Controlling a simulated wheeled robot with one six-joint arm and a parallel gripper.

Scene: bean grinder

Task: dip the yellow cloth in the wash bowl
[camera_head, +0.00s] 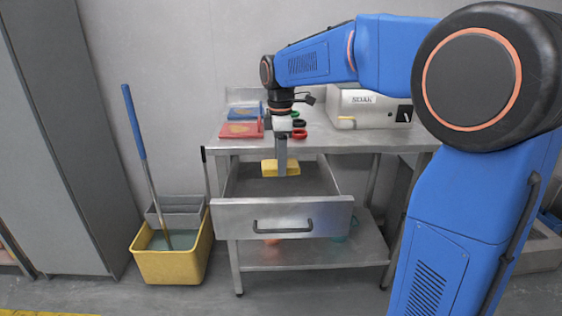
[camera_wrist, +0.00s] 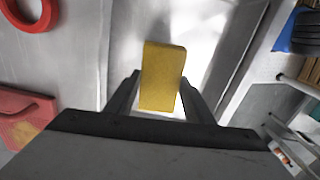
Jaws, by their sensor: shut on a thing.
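The yellow cloth (camera_head: 270,168) looks like a small thick block. In the wrist view the yellow cloth (camera_wrist: 162,72) stands between both fingers. My gripper (camera_head: 281,163) points down and is shut on it, and so it shows in the wrist view (camera_wrist: 160,90). The cloth is at the open drawer (camera_head: 235,215) of the metal table, over or inside its back part. I cannot tell whether it touches the drawer floor. I cannot make out a wash bowl for certain; a teal thing (camera_head: 340,236) on the lower shelf is partly hidden by the drawer front.
A yellow mop bucket (camera_head: 172,266) with liquid stands on the floor at left.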

